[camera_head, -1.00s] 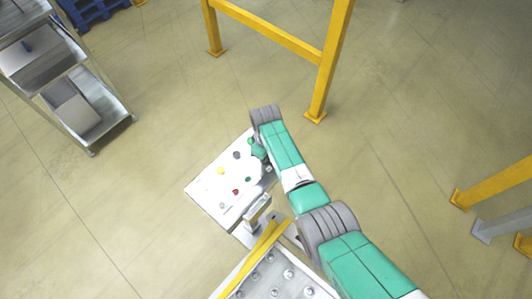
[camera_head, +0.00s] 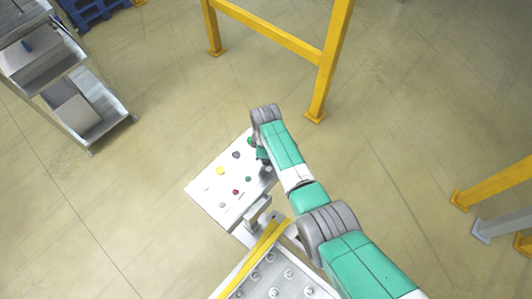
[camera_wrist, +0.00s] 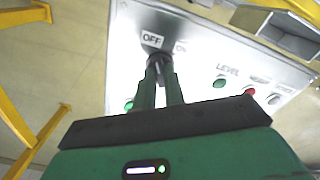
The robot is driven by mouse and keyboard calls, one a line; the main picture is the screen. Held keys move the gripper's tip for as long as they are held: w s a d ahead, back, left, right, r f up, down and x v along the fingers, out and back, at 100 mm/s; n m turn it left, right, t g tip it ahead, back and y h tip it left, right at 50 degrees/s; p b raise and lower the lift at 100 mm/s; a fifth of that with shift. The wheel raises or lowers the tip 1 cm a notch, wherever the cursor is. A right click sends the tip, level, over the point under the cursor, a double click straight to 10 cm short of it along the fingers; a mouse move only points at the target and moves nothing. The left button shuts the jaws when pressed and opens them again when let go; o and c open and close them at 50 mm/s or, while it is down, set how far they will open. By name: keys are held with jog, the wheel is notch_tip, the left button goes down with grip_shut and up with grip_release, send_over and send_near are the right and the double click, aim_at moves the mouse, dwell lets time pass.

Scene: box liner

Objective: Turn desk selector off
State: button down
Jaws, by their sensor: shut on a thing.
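The desk panel (camera_head: 212,193) is a white sloped plate with coloured buttons, and it also fills the upper part of the wrist view (camera_wrist: 200,50). A small dark selector knob (camera_wrist: 157,53) stands on it just below the OFF label (camera_wrist: 151,39), with a fainter ON label (camera_wrist: 181,46) to its right. In the wrist view my gripper (camera_wrist: 162,68) has its two green fingers close together, shut on the knob. The fingers partly hide the knob, so its pointer direction is unclear. In the head view my arm covers the gripper's end at the panel's right edge.
A green button (camera_wrist: 219,82) and a red button (camera_wrist: 251,91) sit right of the fingers. A yellow frame (camera_head: 318,95) stands behind the panel. A metal cart (camera_head: 85,110) is at the left.

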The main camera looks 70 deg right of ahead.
jog(key=c, duration=1.5)
grip_release()
notch_tip(320, 180, up, 8)
jog(key=shift+f+p, duration=0.1)
jog(key=shift+p, duration=0.65)
